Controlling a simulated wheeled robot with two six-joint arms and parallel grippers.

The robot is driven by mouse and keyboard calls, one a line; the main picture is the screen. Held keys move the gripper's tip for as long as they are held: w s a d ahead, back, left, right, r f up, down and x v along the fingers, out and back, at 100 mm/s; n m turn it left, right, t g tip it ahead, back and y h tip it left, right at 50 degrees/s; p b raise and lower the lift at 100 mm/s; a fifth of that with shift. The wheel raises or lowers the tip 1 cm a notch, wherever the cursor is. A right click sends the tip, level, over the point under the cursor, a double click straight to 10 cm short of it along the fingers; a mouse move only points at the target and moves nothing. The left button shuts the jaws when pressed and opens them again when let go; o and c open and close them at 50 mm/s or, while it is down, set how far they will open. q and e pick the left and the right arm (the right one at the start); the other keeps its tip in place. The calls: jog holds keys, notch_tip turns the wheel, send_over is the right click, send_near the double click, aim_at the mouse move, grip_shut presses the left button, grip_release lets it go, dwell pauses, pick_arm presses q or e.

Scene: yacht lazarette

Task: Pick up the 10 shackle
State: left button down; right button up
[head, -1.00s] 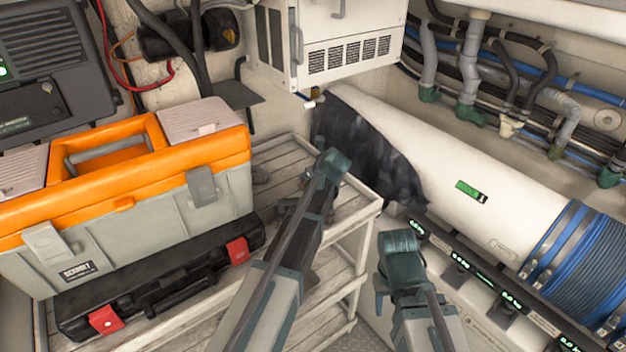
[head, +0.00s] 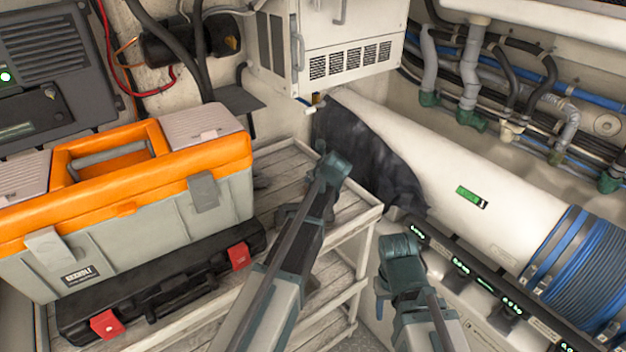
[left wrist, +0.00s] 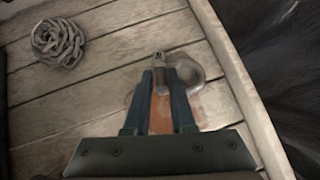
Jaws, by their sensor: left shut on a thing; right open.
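A grey metal shackle (left wrist: 188,74) shows at the fingertips of my left gripper (left wrist: 164,78) in the left wrist view, just above or on the wooden slats. The fingers are shut on its pin end, and its rounded bow sticks out to the right. A brownish patch shows between the fingers. In the head view my left gripper (head: 288,212) is over the slatted shelf (head: 285,170), mostly hidden by my own arm, and the shackle cannot be made out. My right gripper (head: 383,300) is open at the right of the shelf, seen partly behind its wrist.
A coiled grey chain (left wrist: 58,42) lies on the slats. An orange and grey toolbox (head: 125,200) stands on a black case (head: 160,285) at the left. A white cylinder (head: 450,175) with blue hose (head: 580,265) is at the right. A white cabinet (head: 345,40) overhangs the back.

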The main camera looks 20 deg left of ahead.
notch_tip(320, 180, up, 10)
jog(key=p, duration=0.9)
jog(key=shift+f, duration=0.25)
